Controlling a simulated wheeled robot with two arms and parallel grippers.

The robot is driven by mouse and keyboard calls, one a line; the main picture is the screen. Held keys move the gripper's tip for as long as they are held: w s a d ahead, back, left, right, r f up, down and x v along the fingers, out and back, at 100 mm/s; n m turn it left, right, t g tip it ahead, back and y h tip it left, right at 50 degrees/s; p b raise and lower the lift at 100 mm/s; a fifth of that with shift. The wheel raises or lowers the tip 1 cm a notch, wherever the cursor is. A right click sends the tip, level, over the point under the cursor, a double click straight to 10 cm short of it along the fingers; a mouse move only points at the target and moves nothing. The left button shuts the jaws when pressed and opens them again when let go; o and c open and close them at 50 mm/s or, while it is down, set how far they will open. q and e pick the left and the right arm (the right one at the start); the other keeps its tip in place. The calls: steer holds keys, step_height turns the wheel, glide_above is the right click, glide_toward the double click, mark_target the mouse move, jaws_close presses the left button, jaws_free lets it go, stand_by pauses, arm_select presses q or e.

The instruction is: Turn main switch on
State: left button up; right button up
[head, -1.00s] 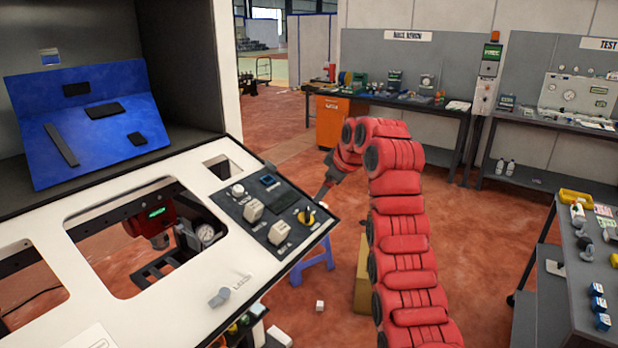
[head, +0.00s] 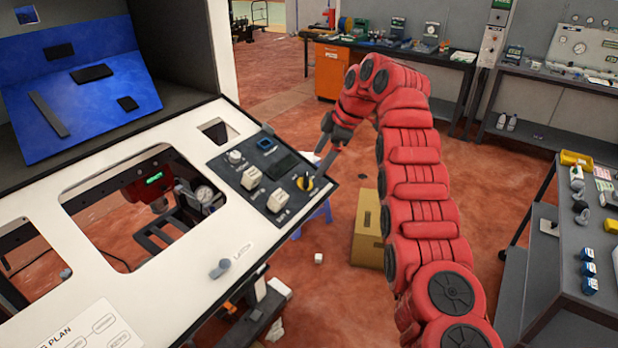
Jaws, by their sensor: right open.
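The dark control panel (head: 262,170) is set in the right part of the white dispenser front. A rotary switch with a yellow and black knob (head: 305,183) sits at its lower right corner; it looks like the main switch, but its label is too small to read. My right gripper (head: 322,152) is open and empty, at the panel's right edge, just above and right of the knob in the picture. One finger points down close to the knob; I cannot tell whether they touch. My left gripper is out of view.
White block-shaped switches (head: 277,200), a white round knob (head: 235,156) and a blue button (head: 265,144) share the panel. A grey latch (head: 220,268) is lower on the white front. A cardboard box (head: 368,228) stands on the floor; a parts table (head: 562,255) is at right.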

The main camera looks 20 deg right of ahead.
mark_target(307, 178)
steer(key=p+x, duration=0.2)
steer(key=x, duration=0.4)
steer(key=shift+w+a+f+p, duration=0.15)
steer(key=shift+a+f+p, duration=0.1)
steer(key=shift+f+p, duration=0.15)
steer(key=shift+w+a+f, duration=0.1)
steer(key=shift+w+f, duration=0.05)
steer(key=shift+f, duration=0.3)
steer(key=shift+c, duration=0.2)
